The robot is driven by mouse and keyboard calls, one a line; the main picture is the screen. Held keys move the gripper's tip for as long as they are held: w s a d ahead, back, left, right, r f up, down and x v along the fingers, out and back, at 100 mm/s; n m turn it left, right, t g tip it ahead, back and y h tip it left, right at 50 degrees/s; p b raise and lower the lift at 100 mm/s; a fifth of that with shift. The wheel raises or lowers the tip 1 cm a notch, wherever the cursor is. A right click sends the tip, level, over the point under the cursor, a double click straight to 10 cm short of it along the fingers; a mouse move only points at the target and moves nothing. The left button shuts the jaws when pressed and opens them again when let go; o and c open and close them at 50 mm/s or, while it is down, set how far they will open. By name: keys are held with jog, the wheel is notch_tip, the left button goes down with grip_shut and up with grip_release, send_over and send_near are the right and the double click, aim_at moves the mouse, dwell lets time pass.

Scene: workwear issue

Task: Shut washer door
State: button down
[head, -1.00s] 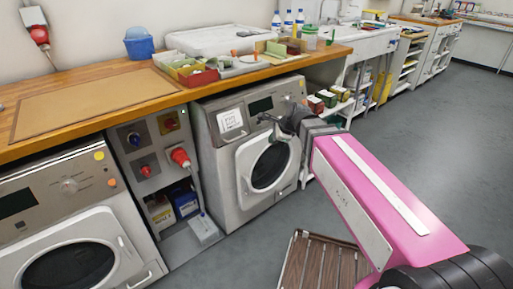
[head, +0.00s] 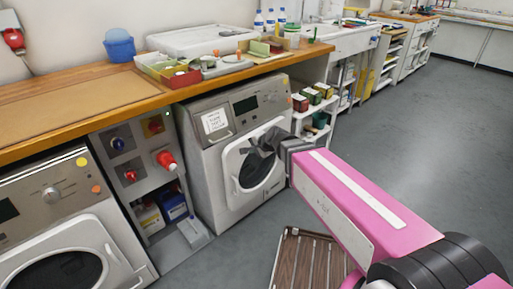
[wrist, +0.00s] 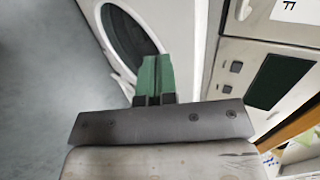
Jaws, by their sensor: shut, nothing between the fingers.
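The right washer (head: 195,145) is a grey front loader under the wooden counter. Its round door (head: 232,163), with a pale frame and dark glass, sits at or very near the washer front; I cannot tell if it is fully flush. My gripper (head: 256,146) is in front of the upper part of this door and covers some of it. The wrist view shows the green fingers (wrist: 153,78) together and empty, beside the door's pale rim (wrist: 158,38). Contact with the door cannot be told. The washer's control panel (wrist: 262,70) is to the right there.
A second washer (head: 60,215) stands at the left, past a socket panel (head: 135,155) with red plugs. A slatted wooden crate (head: 305,262) is on the floor below my arm. Shelves with boxes (head: 312,98) stand right of the washer. The grey floor at right is clear.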

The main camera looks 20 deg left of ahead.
jog(key=w+a+f, duration=0.2)
jog(key=a, duration=0.1)
jog(key=w+a+f, duration=0.1)
jog(key=a, duration=0.1)
jog(key=shift+a, duration=0.15)
jog(key=shift+w+a, duration=0.25)
jog(key=shift+a, duration=0.25)
jog(key=shift+a, duration=0.1)
